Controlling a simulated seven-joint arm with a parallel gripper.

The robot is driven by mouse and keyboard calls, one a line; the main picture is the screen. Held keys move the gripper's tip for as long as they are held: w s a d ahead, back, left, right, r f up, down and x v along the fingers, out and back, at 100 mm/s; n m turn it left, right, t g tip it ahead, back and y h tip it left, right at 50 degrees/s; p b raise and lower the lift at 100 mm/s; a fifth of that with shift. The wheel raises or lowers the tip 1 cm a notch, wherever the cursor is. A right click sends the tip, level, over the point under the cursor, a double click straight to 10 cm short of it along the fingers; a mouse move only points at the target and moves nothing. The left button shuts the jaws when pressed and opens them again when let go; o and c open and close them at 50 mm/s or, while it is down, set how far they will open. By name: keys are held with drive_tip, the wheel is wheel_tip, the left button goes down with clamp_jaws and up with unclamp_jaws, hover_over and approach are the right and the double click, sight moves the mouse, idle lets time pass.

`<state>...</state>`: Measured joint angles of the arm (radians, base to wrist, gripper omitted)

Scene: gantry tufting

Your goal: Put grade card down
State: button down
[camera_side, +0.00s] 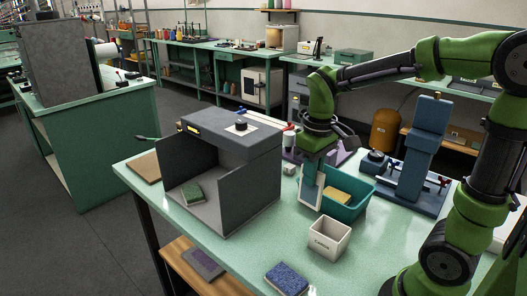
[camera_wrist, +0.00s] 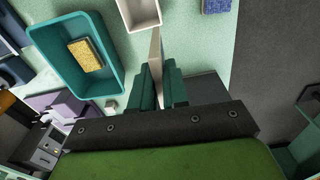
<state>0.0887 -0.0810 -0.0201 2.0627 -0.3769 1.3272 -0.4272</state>
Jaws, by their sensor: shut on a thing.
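My gripper (camera_side: 316,161) is shut on a pale, thin card (camera_side: 311,188), taken to be the grade card. The card hangs below the fingers, at the left side of the teal tray in the side view. In the wrist view the card (camera_wrist: 156,52) shows edge-on between the two teal fingers (camera_wrist: 161,85). A white box marked CARDS (camera_side: 329,242) stands on the bench in front of the tray. The box (camera_wrist: 139,13) is partly cut off in the wrist view, just beyond the card. Whether the card touches anything is unclear.
The teal tray (camera_side: 357,214) holds a yellow pad (camera_side: 337,197). A grey booth (camera_side: 236,205) with a green pad (camera_side: 192,194) inside stands left of my gripper. A blue pad (camera_side: 286,279) lies at the front edge. A blue upright device (camera_side: 422,150) stands right.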

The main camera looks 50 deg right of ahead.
drive_tip(key=w+a, duration=0.4)
drive_tip(key=w, duration=0.3)
drive_tip(key=w+a+r+n+t+h, duration=0.2)
drive_tip(key=w+a+r+n+h, duration=0.1)
drive_tip(key=w+a+r+n, duration=0.5)
drive_tip(key=w+f+t+h, duration=0.1)
drive_tip(key=w+f, duration=0.2)
drive_tip(key=f, duration=0.4)
drive_tip(key=w+d+f+t+h, duration=0.1)
drive_tip(key=w+f, duration=0.3)
drive_tip(key=f, duration=0.4)
drive_tip(key=w+f+t+h, duration=0.1)
drive_tip(key=w+f+h, duration=0.2)
drive_tip(key=f, duration=0.4)
drive_tip(key=shift+w+d+f, duration=0.35)
drive_tip(key=shift+w+d, duration=0.05)
drive_tip(key=shift+w, duration=0.05)
drive_tip(key=c, duration=1.3)
unclamp_jaws()
